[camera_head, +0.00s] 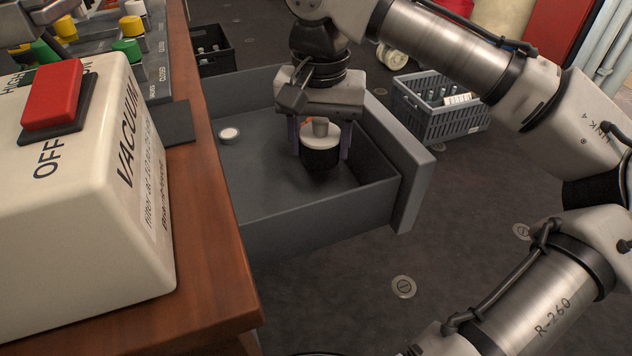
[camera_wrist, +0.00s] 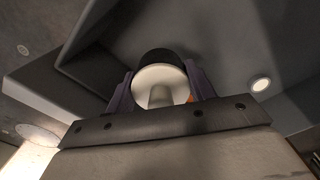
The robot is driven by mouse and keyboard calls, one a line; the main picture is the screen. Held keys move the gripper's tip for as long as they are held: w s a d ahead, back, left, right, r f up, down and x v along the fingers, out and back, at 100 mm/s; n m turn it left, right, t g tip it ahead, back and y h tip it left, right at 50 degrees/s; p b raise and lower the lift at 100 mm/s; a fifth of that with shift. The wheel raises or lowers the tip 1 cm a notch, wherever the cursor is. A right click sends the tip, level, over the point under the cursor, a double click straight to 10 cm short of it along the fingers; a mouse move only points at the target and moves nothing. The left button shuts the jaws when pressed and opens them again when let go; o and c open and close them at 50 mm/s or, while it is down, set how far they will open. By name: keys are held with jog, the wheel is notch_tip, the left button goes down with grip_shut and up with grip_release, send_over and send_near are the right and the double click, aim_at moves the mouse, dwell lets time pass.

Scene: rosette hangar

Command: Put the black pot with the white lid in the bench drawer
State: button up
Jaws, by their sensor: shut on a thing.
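The black pot with the white lid (camera_head: 320,147) is between the fingers of my gripper (camera_head: 320,140), inside the outline of the open bench drawer (camera_head: 355,200). In the wrist view the pot's white lid (camera_wrist: 160,80) with its knob faces the camera, and the fingers close on both sides of it. The pot looks upright. I cannot tell whether its base touches the drawer floor. The grey drawer is pulled out from the wooden bench (camera_head: 205,215).
A small white round thing (camera_head: 229,135) lies in the drawer, left of the pot. A white vacuum switch box (camera_head: 90,200) with a red button stands on the bench. A grey-blue crate (camera_head: 440,125) with bottles and a black crate (camera_head: 212,60) stand on the floor beyond.

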aim_at(320, 121)
notch_tip(320, 121, down, 7)
jog(key=shift+f+b, duration=0.2)
jog(key=shift+b, duration=0.75)
jog(key=o, duration=1)
jog(key=shift+f, duration=0.1)
notch_tip(320, 121, up, 12)
jog(key=p, duration=0.4)
